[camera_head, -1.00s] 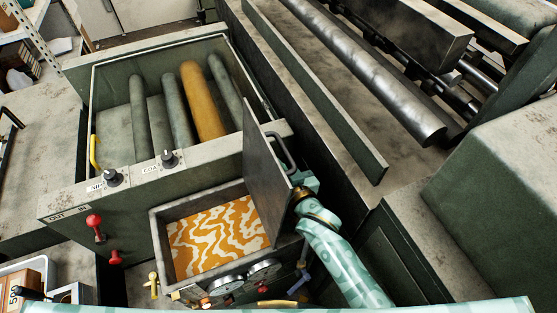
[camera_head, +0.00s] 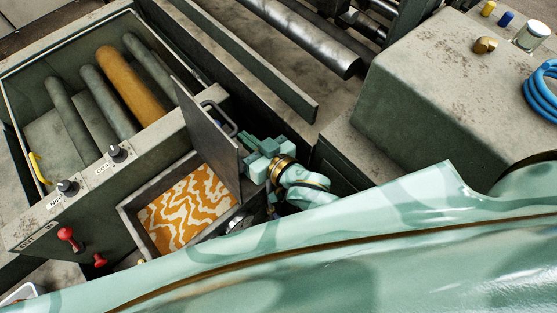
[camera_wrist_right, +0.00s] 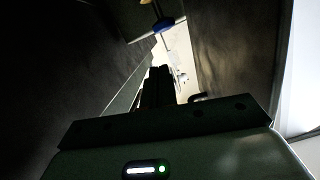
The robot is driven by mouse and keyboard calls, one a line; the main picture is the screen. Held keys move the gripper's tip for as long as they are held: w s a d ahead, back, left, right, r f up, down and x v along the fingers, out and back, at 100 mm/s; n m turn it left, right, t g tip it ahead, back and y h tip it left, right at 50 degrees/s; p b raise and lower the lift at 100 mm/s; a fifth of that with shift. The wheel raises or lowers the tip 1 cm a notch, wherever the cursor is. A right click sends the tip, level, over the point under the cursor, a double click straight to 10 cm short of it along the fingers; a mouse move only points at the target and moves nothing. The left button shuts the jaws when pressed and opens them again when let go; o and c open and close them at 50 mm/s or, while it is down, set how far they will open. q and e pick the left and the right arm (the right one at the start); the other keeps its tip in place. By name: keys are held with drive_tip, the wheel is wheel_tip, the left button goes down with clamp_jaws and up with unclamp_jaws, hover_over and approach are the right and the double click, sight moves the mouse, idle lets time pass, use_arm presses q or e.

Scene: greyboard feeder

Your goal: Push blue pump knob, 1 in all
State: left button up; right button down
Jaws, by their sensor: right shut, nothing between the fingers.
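A blue knob (camera_wrist_right: 163,25) on a thin stem shows at the top of the right wrist view, beyond my fingers and apart from them. In the head view my arm covers the lower front of the machine, and I cannot make this knob out there. My right gripper (camera_head: 250,140) is beside the raised dark lid and its handle, shut and empty. Its dark fingers (camera_wrist_right: 158,84) also show in the right wrist view, pointing toward a bright gap below the knob. My left gripper is not in view.
The raised lid (camera_head: 207,130) of the orange-patterned tray (camera_head: 128,222) stands close left of my gripper. A green housing (camera_head: 425,110) stands to the right, with small yellow and blue pieces (camera_head: 506,19) and a blue coil (camera_head: 542,92) on top. Rollers lie in a bin at left.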

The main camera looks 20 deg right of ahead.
drive_tip(key=v, duration=1)
drive_tip(key=shift+s, duration=0.25)
drive_tip(key=shift+r, duration=0.1)
idle(1.3)
